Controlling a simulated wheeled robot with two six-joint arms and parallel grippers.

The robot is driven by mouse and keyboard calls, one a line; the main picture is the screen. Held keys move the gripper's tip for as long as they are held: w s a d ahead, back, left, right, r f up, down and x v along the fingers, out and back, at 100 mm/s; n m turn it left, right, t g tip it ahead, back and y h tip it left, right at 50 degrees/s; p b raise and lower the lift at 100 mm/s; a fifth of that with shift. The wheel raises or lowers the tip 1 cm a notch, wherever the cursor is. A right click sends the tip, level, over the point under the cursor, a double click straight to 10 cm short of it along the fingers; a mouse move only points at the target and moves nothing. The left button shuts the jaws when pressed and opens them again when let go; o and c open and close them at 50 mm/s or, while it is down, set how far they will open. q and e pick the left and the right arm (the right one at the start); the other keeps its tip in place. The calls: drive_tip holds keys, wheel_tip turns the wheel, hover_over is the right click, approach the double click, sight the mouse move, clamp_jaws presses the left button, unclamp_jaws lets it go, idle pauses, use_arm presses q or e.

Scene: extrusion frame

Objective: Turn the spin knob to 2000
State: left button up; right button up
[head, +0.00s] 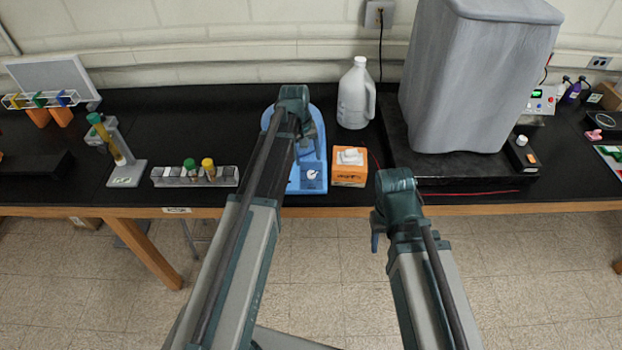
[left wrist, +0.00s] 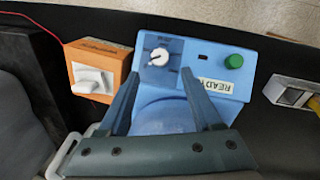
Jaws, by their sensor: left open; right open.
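The blue device (head: 308,185) stands near the front edge of the black bench. Its white spin knob (head: 312,173) sits on a dial panel at its front. In the left wrist view the knob (left wrist: 159,57) has scale marks around it, too small to read. My left gripper (left wrist: 160,74) is open, its two fingers above the blue device. The knob appears just beyond and between the fingertips, with nothing gripped. In the head view my left arm (head: 292,105) covers part of the device. My right gripper (head: 378,238) is open and empty, in front of the bench edge.
A large covered machine (head: 475,80) stands right.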

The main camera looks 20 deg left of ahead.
sight(311, 172)
use_arm(q)
drive_tip(key=f+b, duration=0.4)
drive_tip(key=f, duration=0.1)
drive_tip(key=d+f+b, duration=0.1)
drive_tip(key=f+b, duration=0.1)
drive_tip(key=f, duration=0.1)
drive_tip(key=shift+w+b, duration=0.3)
drive_tip(key=shift+b, duration=0.1)
drive_tip(key=shift+r, duration=0.1)
clamp_jaws()
